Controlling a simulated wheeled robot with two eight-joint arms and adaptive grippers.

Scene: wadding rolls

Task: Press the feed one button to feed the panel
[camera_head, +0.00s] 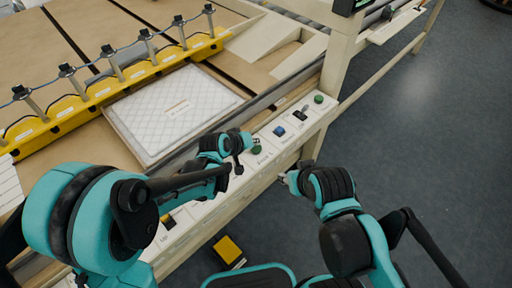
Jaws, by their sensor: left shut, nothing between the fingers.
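A pale control strip (205,209) runs along the machine's front edge. On it are a green button (257,150), a blue button (279,131), a black switch (300,115) and another green button (318,99). The printed labels are too small to read surely. My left gripper (247,141) is shut and empty, right at the nearer green button; I cannot tell whether it touches it. The white quilted panel (175,108) lies flat on the machine bed behind. My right gripper (287,178) hangs in front of the strip, its fingers too small to judge.
A yellow bar (110,91) with several black-topped posts crosses the bed behind the panel. A pale machine post (340,60) rises at the right end of the strip. A yellow box (228,249) is low in front. The grey floor (430,140) at right is clear.

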